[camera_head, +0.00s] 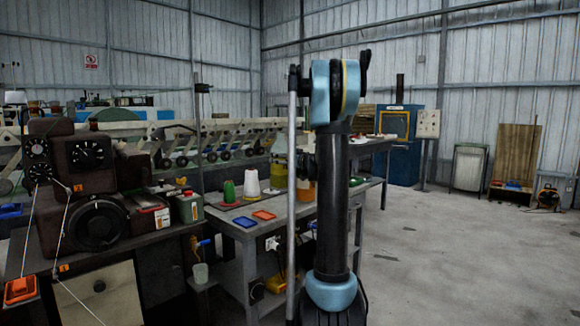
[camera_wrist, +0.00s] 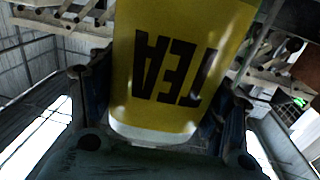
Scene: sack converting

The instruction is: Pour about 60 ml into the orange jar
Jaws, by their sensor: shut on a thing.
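A yellow container marked TEA (camera_wrist: 180,55) fills the middle of the wrist view, with its lettering upside down and a pale end at the bottom. My gripper (camera_wrist: 160,108) is shut on it, one dark finger on each side. Its opening and contents are hidden. In the head view, an orange-amber vessel (camera_head: 306,190) stands on the grey bench, partly hidden by my arm; it looks like the orange jar, but its level is unclear. My gripper is mostly hidden behind my arm there.
The grey bench (camera_head: 236,230) holds a green cone (camera_head: 229,191), a white cone (camera_head: 252,184), a blue tray (camera_head: 244,222) and an orange tray (camera_head: 264,214). A dark machine (camera_head: 90,190) stands left. The floor at right (camera_head: 450,260) is clear.

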